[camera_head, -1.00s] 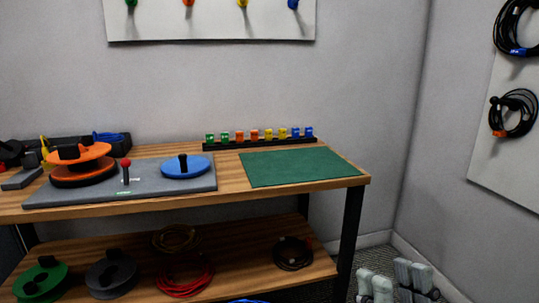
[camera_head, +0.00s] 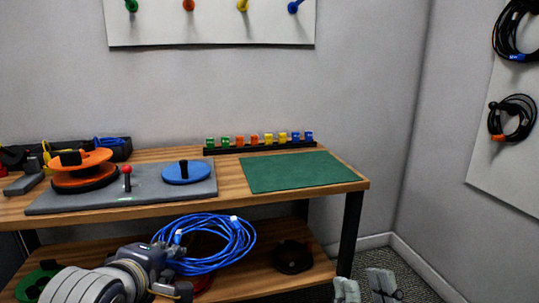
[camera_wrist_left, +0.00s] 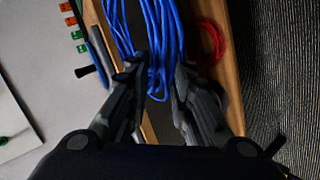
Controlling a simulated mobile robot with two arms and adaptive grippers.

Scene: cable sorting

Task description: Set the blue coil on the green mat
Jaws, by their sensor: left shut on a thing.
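The blue coil (camera_head: 222,242) is a bundle of loops with pale plugs, held in front of the table's edge, below the tabletop. My left gripper (camera_head: 172,256) is shut on it. In the left wrist view the coil (camera_wrist_left: 155,35) runs between the fingers (camera_wrist_left: 155,76). The green mat (camera_head: 292,171) lies flat and bare on the tabletop's right part, above and right of the coil in the picture.
A grey board (camera_head: 120,196) with an orange reel (camera_head: 82,162) and a blue reel (camera_head: 186,172) is left of the mat. A black rack (camera_head: 262,147) with several coloured clips stands behind the mat. The lower shelf (camera_head: 240,284) bears a black coil (camera_head: 293,257).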

